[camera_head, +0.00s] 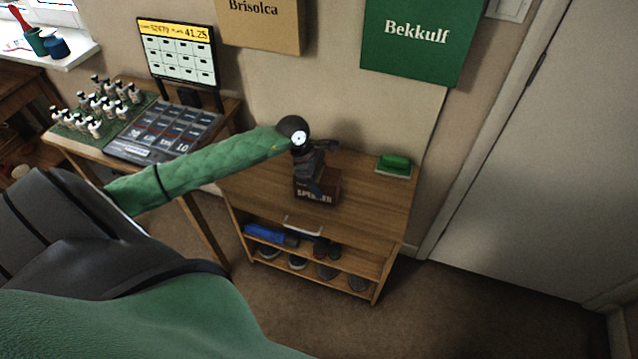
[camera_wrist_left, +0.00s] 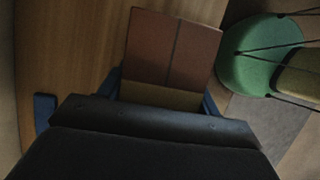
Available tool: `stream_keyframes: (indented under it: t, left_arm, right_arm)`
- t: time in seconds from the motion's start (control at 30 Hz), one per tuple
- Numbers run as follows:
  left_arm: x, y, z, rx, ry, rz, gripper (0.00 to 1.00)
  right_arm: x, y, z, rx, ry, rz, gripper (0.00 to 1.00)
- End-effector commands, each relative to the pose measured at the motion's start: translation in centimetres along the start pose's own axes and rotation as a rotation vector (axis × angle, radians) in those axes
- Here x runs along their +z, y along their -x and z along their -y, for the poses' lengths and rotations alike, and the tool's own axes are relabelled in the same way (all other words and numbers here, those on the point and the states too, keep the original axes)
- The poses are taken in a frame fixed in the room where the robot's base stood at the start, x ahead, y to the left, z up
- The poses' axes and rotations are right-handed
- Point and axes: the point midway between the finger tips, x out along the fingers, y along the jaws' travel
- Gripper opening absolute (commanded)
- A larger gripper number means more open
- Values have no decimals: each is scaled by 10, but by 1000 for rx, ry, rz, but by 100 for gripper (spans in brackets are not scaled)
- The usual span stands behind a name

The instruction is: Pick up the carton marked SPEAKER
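The carton marked SPEAKER (camera_head: 325,188) is a dark red-brown box on top of the wooden cabinet (camera_head: 375,207), with white letters on its front. In the left wrist view, the brown carton top (camera_wrist_left: 170,48) with a seam lies between the blue fingers of the left gripper (camera_wrist_left: 162,93), close to both sides. Whether the fingers press on it is not clear. My right gripper is out of view.
A green brush-like block (camera_head: 394,164) lies at the cabinet's back right. The cabinet's lower shelves hold a blue item (camera_head: 265,234) and shoes (camera_head: 328,271). A door (camera_head: 545,150) is at the right.

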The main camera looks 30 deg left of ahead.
Motion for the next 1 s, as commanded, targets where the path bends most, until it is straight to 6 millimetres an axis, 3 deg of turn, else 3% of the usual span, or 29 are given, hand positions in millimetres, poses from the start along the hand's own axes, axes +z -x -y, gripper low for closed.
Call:
stream_keyframes:
  t: [0.1, 0.63, 0.87, 1.0]
  left_arm:
    - [0, 0, 0, 0, 0, 0, 40]
    - [4, 8, 0, 0, 1, 2, 40]
    - [14, 35, -1, 4, -4, -2, 40]
    - [39, 46, 14, 1, -5, 2, 40]
  right_arm:
    - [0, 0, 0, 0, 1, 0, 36]
    - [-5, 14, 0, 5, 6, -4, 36]
    - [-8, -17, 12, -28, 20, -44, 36]
    - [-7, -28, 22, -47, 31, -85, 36]
